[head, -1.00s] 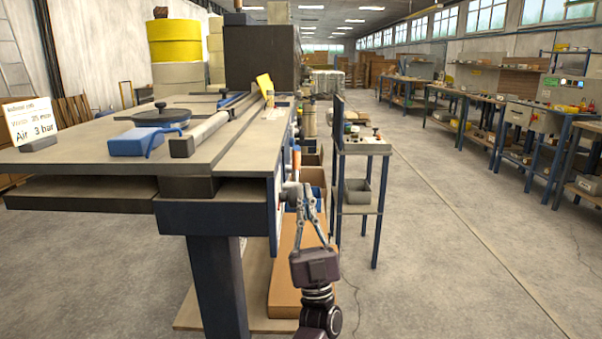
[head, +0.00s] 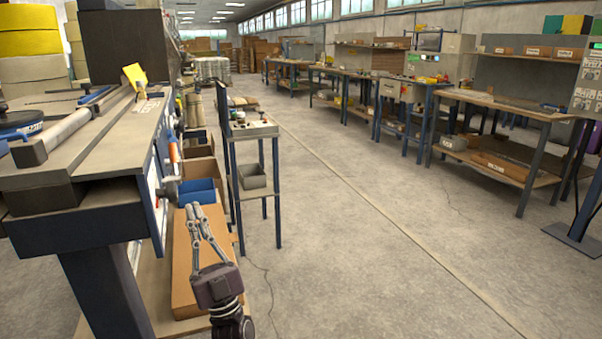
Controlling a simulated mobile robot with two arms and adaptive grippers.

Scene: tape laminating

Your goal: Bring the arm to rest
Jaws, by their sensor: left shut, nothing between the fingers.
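My left gripper (head: 193,209) is low in the head view, left of centre. Its two long grey fingers point up and away, with their tips together and nothing between them. It hangs in front of a long brown cardboard box (head: 184,290) on the low wooden board, just right of the laminating table (head: 95,168). My right gripper is out of the view.
A small blue-legged stand (head: 252,131) with a control box is right of the table. Blue (head: 199,190) and brown bins sit under the table edge. Workbenches (head: 490,102) line the right wall. The grey floor (head: 370,260) between is clear.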

